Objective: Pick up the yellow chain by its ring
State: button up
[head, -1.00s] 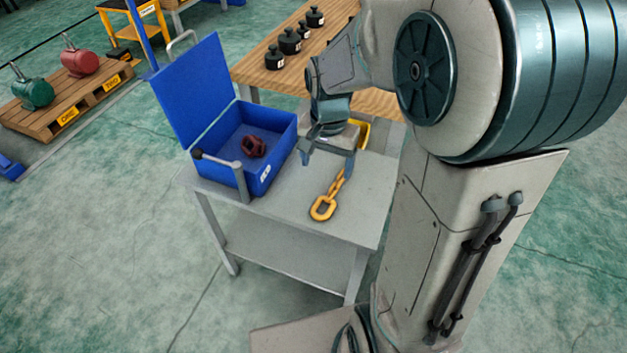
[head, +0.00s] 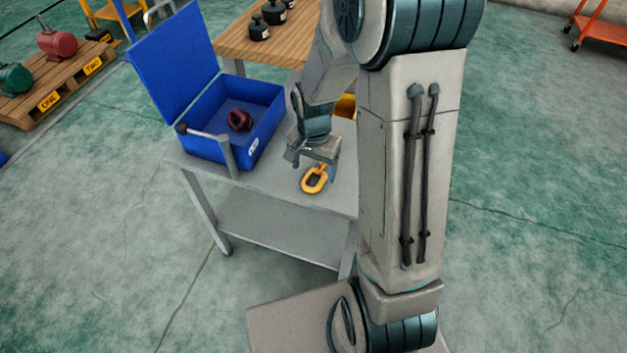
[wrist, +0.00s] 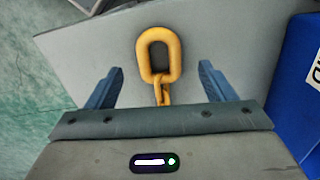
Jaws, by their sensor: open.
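The yellow chain lies on the grey table (head: 265,175). Its large end ring (head: 314,180) shows in the head view, just in front of my gripper (head: 311,165). The wrist view shows the yellow ring (wrist: 159,50) ahead of and between the two blue fingers, with a few smaller links running back under the gripper body. My gripper (wrist: 160,85) is open and empty, with clear space on both sides of the chain. The rest of the chain is hidden beneath the gripper. I cannot tell how high the fingers are above the table.
An open blue box (head: 212,155) with a dark red part (head: 239,120) inside stands left of my gripper. A hammer-like tool (head: 205,136) is at its front. A yellow object (head: 345,106) sits behind my arm. Black weights (head: 259,28) stand on a wooden bench.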

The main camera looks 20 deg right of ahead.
aim_at(313, 183)
notch_tip(313, 183, down, 3)
jog(key=shift+s+f, duration=0.1)
jog(key=shift+f, duration=0.05)
grip_shut()
